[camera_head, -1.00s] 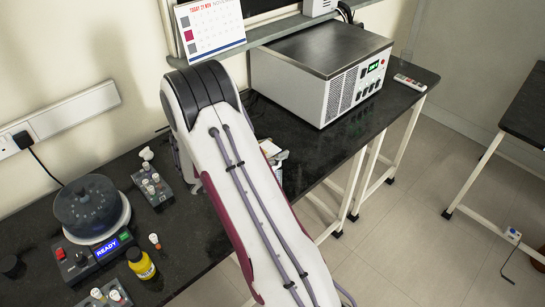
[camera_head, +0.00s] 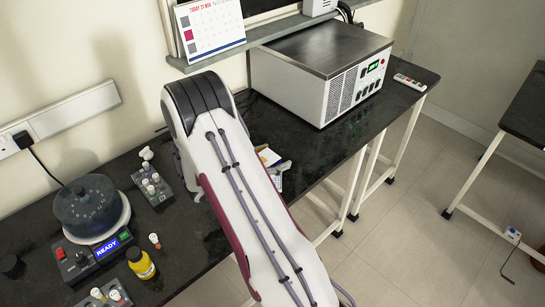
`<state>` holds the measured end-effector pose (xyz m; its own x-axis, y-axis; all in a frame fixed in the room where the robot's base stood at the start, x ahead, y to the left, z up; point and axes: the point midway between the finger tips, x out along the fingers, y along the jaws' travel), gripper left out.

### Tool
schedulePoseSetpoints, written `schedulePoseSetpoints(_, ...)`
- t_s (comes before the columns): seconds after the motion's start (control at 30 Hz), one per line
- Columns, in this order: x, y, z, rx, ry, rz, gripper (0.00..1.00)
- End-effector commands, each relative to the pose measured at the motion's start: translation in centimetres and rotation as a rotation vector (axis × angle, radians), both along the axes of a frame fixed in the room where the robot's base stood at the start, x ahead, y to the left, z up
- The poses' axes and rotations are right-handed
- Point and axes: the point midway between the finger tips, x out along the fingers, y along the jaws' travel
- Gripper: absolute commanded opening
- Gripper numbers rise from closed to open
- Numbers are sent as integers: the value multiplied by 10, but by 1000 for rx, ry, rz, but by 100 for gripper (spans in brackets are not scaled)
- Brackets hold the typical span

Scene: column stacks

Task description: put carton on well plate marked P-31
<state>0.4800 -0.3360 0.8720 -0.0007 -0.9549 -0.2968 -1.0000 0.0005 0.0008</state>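A small group of light items lies on the dark bench just right of my arm. It includes a cream and orange piece (camera_head: 267,155) and a white and blue piece (camera_head: 278,175) at its lower right. My arm covers part of this group. I cannot tell which piece is the carton or a well plate, and no P-31 marking is readable. My gripper is hidden behind my arm's large white link.
A grey boxy instrument (camera_head: 322,75) stands behind on the bench, with a remote (camera_head: 410,82) to its right. At left are a round-lidded device (camera_head: 90,207), a rack of small bottles (camera_head: 153,185) and a yellow bottle (camera_head: 141,264). A shelf (camera_head: 270,33) overhangs the back.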

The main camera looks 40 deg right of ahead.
Motion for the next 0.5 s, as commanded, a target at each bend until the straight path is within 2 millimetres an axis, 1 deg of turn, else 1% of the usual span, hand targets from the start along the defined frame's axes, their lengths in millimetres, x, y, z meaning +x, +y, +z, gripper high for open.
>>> schedulePoseSetpoints(0.33,0,0,0,0,0,0,65)
schedulePoseSetpoints(0.5,0,0,4,0,-1,0,65)
